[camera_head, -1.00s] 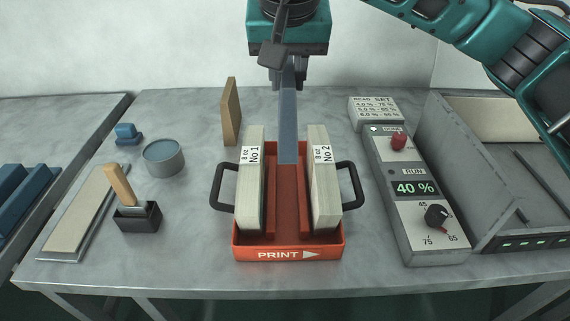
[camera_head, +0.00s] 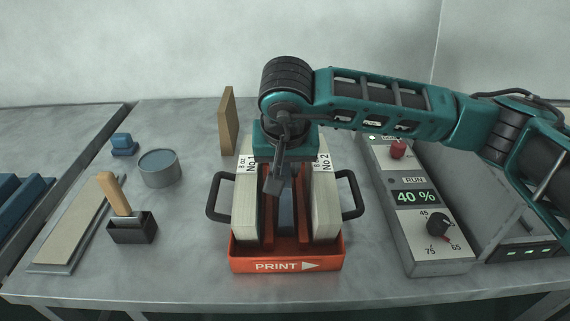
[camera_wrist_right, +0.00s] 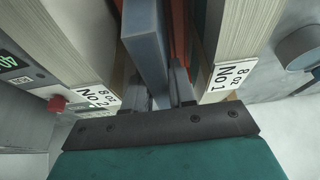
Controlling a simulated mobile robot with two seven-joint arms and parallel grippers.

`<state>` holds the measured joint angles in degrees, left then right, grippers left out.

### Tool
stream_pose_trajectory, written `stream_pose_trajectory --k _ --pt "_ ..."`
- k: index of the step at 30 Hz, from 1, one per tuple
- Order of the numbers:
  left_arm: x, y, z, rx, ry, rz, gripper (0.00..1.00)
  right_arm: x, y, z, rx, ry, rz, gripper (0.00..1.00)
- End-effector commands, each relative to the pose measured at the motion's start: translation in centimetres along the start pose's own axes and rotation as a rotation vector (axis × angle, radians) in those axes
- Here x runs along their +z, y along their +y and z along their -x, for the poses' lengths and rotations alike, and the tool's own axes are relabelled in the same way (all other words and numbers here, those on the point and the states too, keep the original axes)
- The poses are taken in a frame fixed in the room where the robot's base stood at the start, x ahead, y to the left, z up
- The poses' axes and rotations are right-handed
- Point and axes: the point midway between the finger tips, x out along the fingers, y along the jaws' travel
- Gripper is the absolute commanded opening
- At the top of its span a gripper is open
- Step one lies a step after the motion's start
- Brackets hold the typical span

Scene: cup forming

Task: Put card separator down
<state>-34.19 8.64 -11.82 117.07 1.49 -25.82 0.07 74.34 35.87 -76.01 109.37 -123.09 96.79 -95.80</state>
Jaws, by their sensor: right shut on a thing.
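The card separator, a long blue-grey slab (camera_head: 287,212), stands in the middle gap of the red tray (camera_head: 285,265), between two card stacks. My right gripper is above the back of the tray in the head view, its fingers hidden there by its own body. In the right wrist view the gripper (camera_wrist_right: 161,88) is shut on the separator (camera_wrist_right: 147,38). The stack No 1 (camera_head: 244,210) is on the left and the stack No 2 (camera_head: 326,210) on the right. Whether the slab touches the tray floor cannot be told. My left gripper is not in view.
Black handles (camera_head: 217,198) stick out on both sides of the tray. A control box reading 40 % (camera_head: 422,215) stands to the right. A wooden block (camera_head: 228,120), a round tin (camera_head: 159,167) and a black holder (camera_head: 132,228) stand to the left.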

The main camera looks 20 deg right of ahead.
Motion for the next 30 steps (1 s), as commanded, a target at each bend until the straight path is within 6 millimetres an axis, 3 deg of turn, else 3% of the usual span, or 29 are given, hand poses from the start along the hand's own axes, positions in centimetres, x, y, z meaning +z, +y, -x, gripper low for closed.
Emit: stream_pose_trajectory --k 8,9,16,26,30 --pt "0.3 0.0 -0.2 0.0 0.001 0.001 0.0 0.1 0.0 -0.3 0.0 0.001 -0.001 0.0" --pt "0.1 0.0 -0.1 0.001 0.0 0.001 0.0 0.0 0.0 -0.2 0.0 0.001 -0.001 0.27" --pt "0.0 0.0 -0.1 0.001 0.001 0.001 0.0 0.0 0.0 -0.1 0.001 0.001 -0.001 0.49" --pt "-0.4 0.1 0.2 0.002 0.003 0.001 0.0 -0.1 0.0 0.3 0.0 0.001 0.0 0.5" --pt "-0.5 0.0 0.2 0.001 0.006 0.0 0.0 -0.2 -0.1 2.2 -0.002 0.004 0.0 0.5"
